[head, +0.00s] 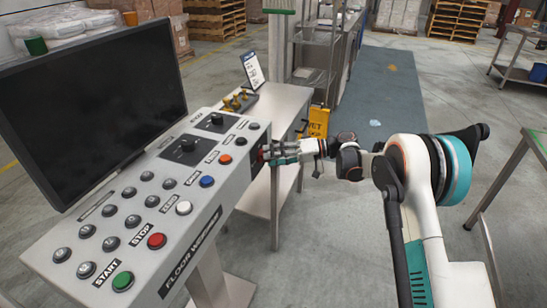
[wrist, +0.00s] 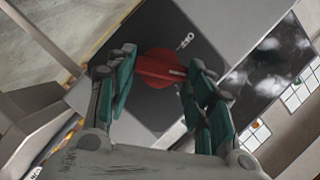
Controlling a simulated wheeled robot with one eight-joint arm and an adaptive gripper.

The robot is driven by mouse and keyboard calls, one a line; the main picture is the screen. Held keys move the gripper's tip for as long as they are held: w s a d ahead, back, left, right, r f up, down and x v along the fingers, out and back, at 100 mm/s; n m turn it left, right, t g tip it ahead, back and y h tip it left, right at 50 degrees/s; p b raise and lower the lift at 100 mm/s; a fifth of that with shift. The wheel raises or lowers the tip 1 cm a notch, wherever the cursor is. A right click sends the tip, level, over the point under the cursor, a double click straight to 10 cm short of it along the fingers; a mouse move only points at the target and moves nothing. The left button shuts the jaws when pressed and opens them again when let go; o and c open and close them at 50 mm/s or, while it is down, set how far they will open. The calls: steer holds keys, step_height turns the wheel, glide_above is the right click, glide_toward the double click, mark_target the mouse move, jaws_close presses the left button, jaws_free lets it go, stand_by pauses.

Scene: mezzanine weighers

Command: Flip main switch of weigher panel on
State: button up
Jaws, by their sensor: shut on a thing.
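The weigher panel (head: 215,230) is a grey sloped console with buttons and a dark screen, at the left in the head view. A red rotary switch (wrist: 158,67) sits on a dark plate on the panel's side, with small white markings beside it in the wrist view. My gripper (head: 272,154) reaches the panel's right end from the right. Its teal-padded fingers are on both sides of the red switch, shut on it. In the head view the fingers mostly hide the switch. I cannot read the switch's setting for certain.
A steel table (head: 283,108) stands behind the panel, bearing yellow-handled items and a sign. A yellow wet-floor sign (head: 318,122) stands on the floor beyond my gripper. A green-edged table (head: 537,135) is at the right. The floor between is open.

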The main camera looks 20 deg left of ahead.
steer(key=m+y+b, duration=0.1)
steer(key=m, duration=0.1)
steer(key=m+g+y, duration=0.1)
steer(key=m, duration=0.2)
steer(key=shift+w+f+g+b, duration=0.15)
steer(key=shift+f+g+b, duration=0.15)
steer(key=shift+f+b, duration=0.1)
steer(key=shift+m, duration=0.3)
steer(key=o, duration=1.1)
steer(key=shift+c, duration=0.2)
steer(key=v, duration=1.2)
